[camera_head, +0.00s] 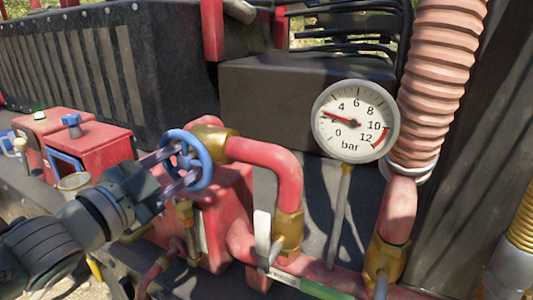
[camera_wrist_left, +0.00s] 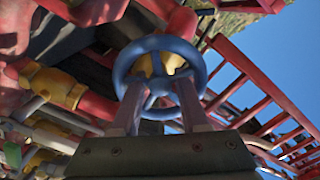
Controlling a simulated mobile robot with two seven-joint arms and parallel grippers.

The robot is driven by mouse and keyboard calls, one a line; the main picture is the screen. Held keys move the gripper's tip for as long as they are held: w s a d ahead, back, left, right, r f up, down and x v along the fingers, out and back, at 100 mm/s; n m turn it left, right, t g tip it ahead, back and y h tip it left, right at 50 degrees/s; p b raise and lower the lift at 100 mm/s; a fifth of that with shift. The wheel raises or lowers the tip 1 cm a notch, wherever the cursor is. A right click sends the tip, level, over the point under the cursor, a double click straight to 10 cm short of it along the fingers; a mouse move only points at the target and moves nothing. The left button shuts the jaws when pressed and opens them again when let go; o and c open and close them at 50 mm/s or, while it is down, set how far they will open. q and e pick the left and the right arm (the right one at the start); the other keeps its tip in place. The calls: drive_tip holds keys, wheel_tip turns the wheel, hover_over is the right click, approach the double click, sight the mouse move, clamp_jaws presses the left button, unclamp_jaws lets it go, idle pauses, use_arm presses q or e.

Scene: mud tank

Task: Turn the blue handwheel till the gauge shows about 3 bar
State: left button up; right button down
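The blue handwheel (camera_head: 188,160) sits on a brass valve body (camera_head: 212,140) at the end of a bent red pipe. The round gauge (camera_head: 354,121) stands on a thin stem to its right. Its needle points left and a little up, at roughly 2 to 3 bar. My left gripper (camera_head: 172,168) is at the near side of the wheel. In the left wrist view my two fingers (camera_wrist_left: 158,96) are apart and overlap the lower part of the wheel (camera_wrist_left: 160,42), with rim and spoke showing between them. I cannot tell how firmly they touch. My right gripper is out of view.
A red box with a blue knob (camera_head: 72,122) stands left of the wheel. A ribbed pink hose (camera_head: 440,80) rises right of the gauge. Red pipes and brass fittings (camera_head: 288,232) crowd the space below. A dark tank wall (camera_head: 100,70) stands behind.

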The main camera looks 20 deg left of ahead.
use_arm(q)
drive_tip(key=shift+s, duration=0.1)
drive_tip(key=s+b, duration=0.2)
drive_tip(key=s, duration=0.7)
drive_tip(key=shift+s+a+b, duration=0.35)
drive_tip(key=shift+b, duration=0.05)
